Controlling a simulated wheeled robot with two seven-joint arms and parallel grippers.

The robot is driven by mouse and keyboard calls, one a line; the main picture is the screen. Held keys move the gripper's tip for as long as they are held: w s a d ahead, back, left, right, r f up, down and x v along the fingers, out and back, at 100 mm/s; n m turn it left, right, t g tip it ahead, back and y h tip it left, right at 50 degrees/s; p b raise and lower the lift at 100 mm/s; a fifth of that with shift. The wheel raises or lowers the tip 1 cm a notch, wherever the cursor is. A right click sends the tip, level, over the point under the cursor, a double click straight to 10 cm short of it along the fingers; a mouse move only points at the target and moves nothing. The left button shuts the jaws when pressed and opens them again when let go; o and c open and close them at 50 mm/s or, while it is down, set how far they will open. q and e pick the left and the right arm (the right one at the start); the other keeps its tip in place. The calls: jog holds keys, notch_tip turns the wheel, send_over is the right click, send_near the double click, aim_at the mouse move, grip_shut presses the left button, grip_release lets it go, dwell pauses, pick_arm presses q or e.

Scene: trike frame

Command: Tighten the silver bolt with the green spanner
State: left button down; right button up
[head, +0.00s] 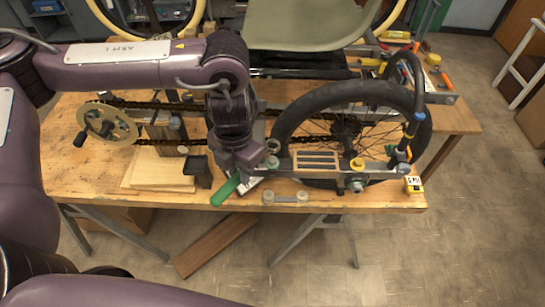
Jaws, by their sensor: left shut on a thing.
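The green spanner (225,191) shows as a green handle sticking out to the lower left, under my left gripper (243,174). My left gripper points down at the front edge of the bench and is shut on the spanner. The gripper and wrist hide much of the spanner, so I cannot tell where its head sits. A silver bolt (356,185) sits at the wheel's axle end of the frame plate, to the right of the gripper and apart from it. My right gripper is not in view.
The trike frame's wheel (345,130) stands on the wooden bench (90,180). A chain runs left to a crank disc (107,124). A small black box (198,171) is left of my gripper. A silver link piece (285,197) lies at the front edge. Hand tools lie at back right.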

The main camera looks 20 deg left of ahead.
pick_arm(q)
jog(key=shift+r, duration=0.4)
